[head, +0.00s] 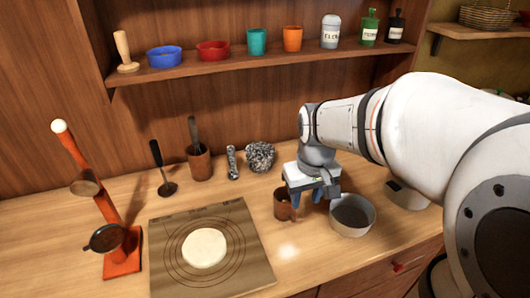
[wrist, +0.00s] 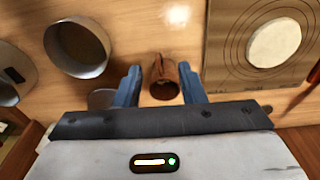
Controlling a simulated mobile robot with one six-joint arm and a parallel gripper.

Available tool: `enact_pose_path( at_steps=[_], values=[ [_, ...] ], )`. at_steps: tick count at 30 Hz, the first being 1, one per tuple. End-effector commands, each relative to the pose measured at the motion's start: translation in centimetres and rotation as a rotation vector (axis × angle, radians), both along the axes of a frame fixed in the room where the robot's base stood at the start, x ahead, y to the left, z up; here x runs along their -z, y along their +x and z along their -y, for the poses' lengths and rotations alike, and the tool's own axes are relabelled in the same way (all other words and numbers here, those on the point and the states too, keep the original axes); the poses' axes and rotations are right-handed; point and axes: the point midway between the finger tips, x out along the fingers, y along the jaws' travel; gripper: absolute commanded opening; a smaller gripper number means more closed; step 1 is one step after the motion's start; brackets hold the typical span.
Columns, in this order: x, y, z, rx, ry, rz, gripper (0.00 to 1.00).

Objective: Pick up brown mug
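The brown mug (head: 283,206) stands upright on the wooden counter, with its upper part close to my gripper (head: 306,193). In the wrist view the mug (wrist: 162,88) appears between the two blue fingers of my gripper (wrist: 160,70). The fingers are spread open and hold nothing. I cannot tell whether the fingertips are level with the mug or above it.
A grey pot (head: 352,216) stands close to the right of the mug. A board (head: 258,262) with dough (head: 204,248) lies to the left. A brown holder (head: 200,165), a whisk-like tool (head: 232,163) and a grey textured object (head: 261,156) stand behind. A shelf (head: 180,75) hangs above.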

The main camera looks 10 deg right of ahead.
Motion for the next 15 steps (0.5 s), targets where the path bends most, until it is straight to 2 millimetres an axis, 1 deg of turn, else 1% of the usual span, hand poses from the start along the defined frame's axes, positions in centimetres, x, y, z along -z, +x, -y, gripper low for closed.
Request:
enact_pose_path(
  at_steps=[1,3,6,10,13,15],
  values=[
    [1.0,1.6,0.1,-0.021,-0.002,-0.027,0.36],
    [2.0,3.3,0.2,-0.052,-0.004,-0.054,0.36],
    [3.3,5.4,0.4,-0.089,-0.006,-0.085,0.36],
    [4.5,6.9,0.5,-0.119,-0.006,-0.109,0.36],
    [5.3,7.5,0.6,-0.129,-0.006,-0.118,0.36],
    [6.2,7.6,0.6,-0.131,-0.006,-0.122,0.36]
  ],
)
